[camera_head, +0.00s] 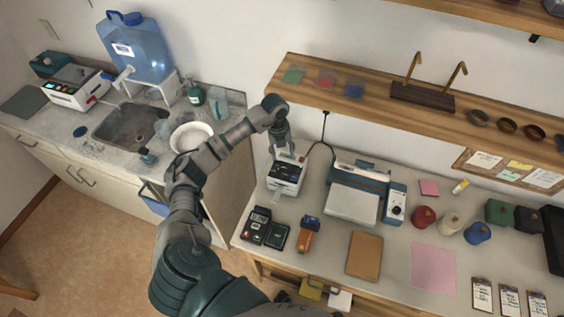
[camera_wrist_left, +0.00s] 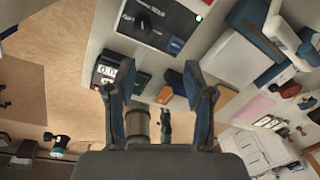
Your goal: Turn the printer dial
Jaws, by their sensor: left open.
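A small white printer (camera_head: 286,178) with a dark top stands on the counter, left of the middle in the head view. My left gripper (camera_head: 284,152) points down just over its back edge; whether it touches cannot be told there. In the left wrist view the dark printer top (camera_wrist_left: 165,38) lies past the fingertips at the upper edge, with a round black dial (camera_wrist_left: 146,22) and a small green light. The left gripper's two fingers (camera_wrist_left: 155,88) are spread, with nothing between them. My right gripper is not in view.
A larger white and blue machine (camera_head: 353,195) with a knob panel (camera_head: 397,203) stands to the right. A card terminal (camera_head: 256,225) and an orange device (camera_head: 308,234) lie in front. A black cable (camera_head: 324,135) hangs behind the printer. A wooden shelf (camera_head: 370,103) runs above.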

